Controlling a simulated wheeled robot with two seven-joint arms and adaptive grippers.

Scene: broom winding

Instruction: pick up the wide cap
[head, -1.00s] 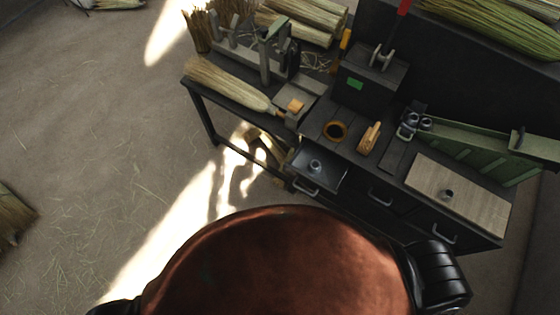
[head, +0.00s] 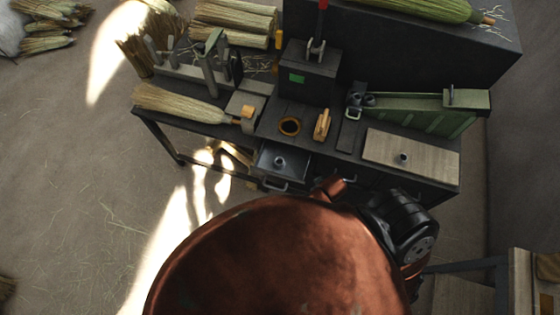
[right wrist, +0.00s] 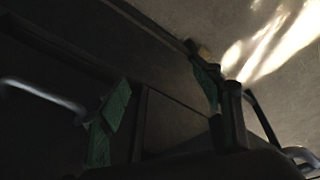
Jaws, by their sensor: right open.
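Which thing is the wide cap I cannot tell for certain. A small grey cap-like piece (head: 280,162) sits in the open drawer (head: 296,166) of the dark workbench. Another small dark round piece (head: 403,157) sits on a pale wooden board (head: 385,148) at the bench's right. My right gripper (right wrist: 158,108) is open, with green-padded fingers apart and no object visible between them. It is beside the dark bench front in the right wrist view; in the head view it is hidden behind my own body and arm. My left gripper is not in view.
A broom head (head: 180,104) lies at the left. A green trough (head: 425,113) stands behind the board. A pale drawer handle (right wrist: 42,96) is near my right gripper.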

